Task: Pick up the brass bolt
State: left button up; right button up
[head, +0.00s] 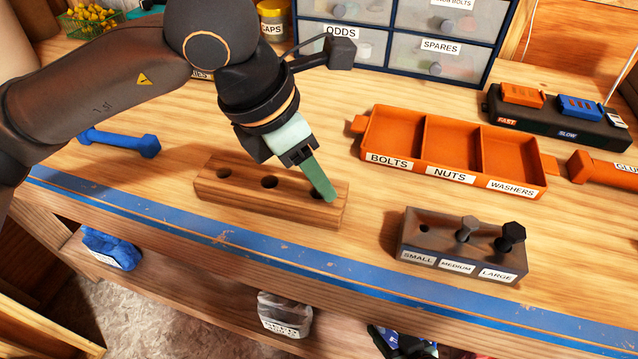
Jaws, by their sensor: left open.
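I see no brass bolt in the head view. My left gripper (322,190) is open, with its green fingers pointing down at the right end of a wooden block (225,192) with holes. The left and middle holes look empty. The fingers partly cover the right hole, so I cannot tell if anything is in it or between them. A grey bolt (467,228) stands in the medium hole of a labelled rack (410,243), and a black bolt (511,236) in the large one. The small hole looks empty. My right gripper is not in view.
An empty-looking orange tray (423,145) labelled bolts, nuts and washers lies to the right. Behind it are a drawer cabinet (428,27) and a dark charger-like box (560,125). A blue bolt-shaped piece (120,142) lies at left. The blue front edge (200,237) is close.

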pick_arm(q)
jog(key=shift+c, duration=0.4)
grip_shut()
